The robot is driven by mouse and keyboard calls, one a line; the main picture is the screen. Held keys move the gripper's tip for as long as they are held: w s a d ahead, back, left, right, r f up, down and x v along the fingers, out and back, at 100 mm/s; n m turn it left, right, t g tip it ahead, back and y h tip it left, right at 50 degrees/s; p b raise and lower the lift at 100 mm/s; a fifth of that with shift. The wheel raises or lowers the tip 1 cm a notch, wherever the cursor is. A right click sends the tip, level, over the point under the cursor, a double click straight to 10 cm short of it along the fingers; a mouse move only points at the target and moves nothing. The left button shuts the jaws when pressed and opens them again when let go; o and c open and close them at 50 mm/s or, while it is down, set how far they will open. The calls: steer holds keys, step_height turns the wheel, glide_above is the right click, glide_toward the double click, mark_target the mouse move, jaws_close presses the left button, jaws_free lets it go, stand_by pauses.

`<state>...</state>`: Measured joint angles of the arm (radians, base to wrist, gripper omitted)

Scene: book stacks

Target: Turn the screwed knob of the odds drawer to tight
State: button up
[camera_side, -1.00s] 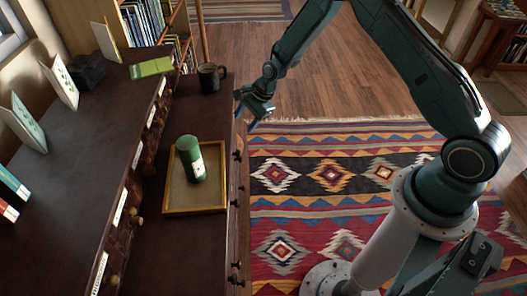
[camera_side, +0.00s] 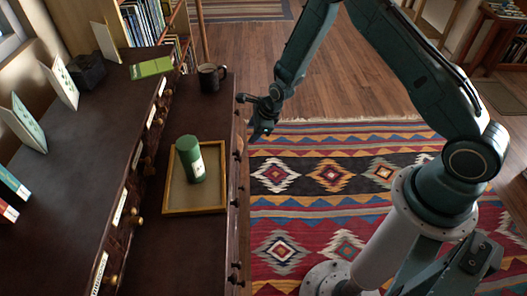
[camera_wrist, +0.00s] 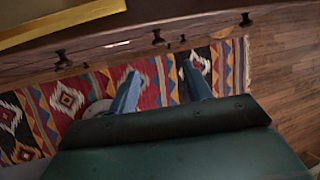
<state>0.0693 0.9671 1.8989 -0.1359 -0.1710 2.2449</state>
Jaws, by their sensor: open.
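My gripper (camera_side: 248,117) is open and empty beside the front edge of the dark cabinet, with one finger close to that edge. In the wrist view its two blue-grey fingers (camera_wrist: 160,80) are apart, with only rug between them. Small dark knobs line the cabinet front; one knob (camera_wrist: 157,38) shows just beyond the fingers, and another (camera_wrist: 63,59) is to the left. In the side view a dark knob (camera_side: 238,155) sits nearer the camera than the gripper. Brass knobs (camera_side: 137,221) and white labels (camera_side: 119,208) are on the raised back drawers. I cannot read which drawer is odds.
A yellow-rimmed tray (camera_side: 196,211) holds a green canister (camera_side: 190,159) on the cabinet top. A dark mug (camera_side: 211,78) stands near the far end. A green book (camera_side: 151,68) lies on the upper shelf.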

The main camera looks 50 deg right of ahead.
mark_target(236, 154)
steer(key=shift+f, duration=0.8)
steer(key=shift+f, duration=0.1)
steer(key=shift+x, duration=6.8)
steer(key=c, duration=1)
